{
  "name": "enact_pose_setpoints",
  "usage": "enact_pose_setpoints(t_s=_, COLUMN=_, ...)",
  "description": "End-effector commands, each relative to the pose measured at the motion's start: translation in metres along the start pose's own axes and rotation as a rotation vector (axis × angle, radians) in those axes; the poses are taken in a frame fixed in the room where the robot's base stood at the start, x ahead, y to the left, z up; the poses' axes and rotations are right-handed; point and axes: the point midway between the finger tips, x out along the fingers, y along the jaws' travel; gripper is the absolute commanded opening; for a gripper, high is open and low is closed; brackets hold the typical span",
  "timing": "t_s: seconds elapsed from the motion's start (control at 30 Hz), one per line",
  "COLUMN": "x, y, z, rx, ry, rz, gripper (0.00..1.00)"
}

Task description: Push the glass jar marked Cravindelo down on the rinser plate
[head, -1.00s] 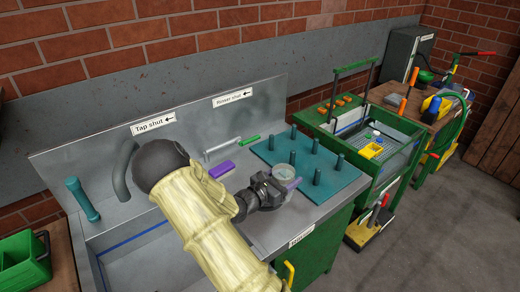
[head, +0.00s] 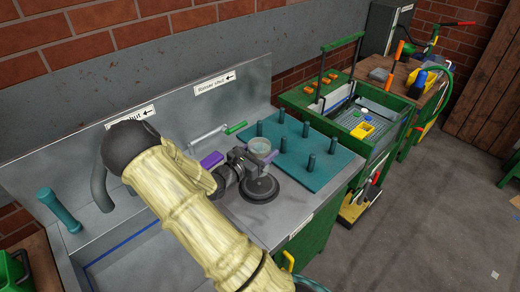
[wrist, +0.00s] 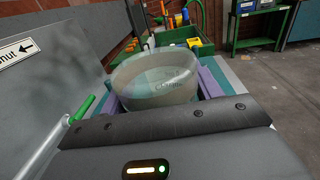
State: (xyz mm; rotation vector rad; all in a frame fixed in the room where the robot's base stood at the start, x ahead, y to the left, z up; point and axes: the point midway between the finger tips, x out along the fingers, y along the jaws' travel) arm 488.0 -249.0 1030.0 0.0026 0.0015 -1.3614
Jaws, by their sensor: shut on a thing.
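The glass jar (head: 261,146) is clear and rounded; in the wrist view the jar (wrist: 157,80) carries faint lettering, too blurred to read fully. My gripper (head: 258,155) is shut on it, with a purple finger (wrist: 211,82) on each side of the glass. A dark round plate (head: 262,190), which looks like the rinser plate, is set in the metal counter. In the head view the jar appears just beyond this plate, held above the counter; its exact height is unclear. My gripper partly hides the jar's lower part.
A teal peg board (head: 310,172) with several upright pegs stands right of the jar. A sink (head: 125,265) is at the left, and a green bench (head: 330,108) beyond the board.

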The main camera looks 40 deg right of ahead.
Motion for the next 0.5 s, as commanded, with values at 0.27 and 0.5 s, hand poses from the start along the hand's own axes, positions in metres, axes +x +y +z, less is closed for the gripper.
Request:
enact_pose_setpoints(t_s=0.27, x=-0.001, y=0.001, z=-0.017, rx=0.000, ry=-0.001, rz=0.004, gripper=0.35)
enact_pose_setpoints(t_s=0.5, x=-0.002, y=0.002, z=-0.041, rx=0.001, ry=-0.001, rz=0.006, gripper=0.35)
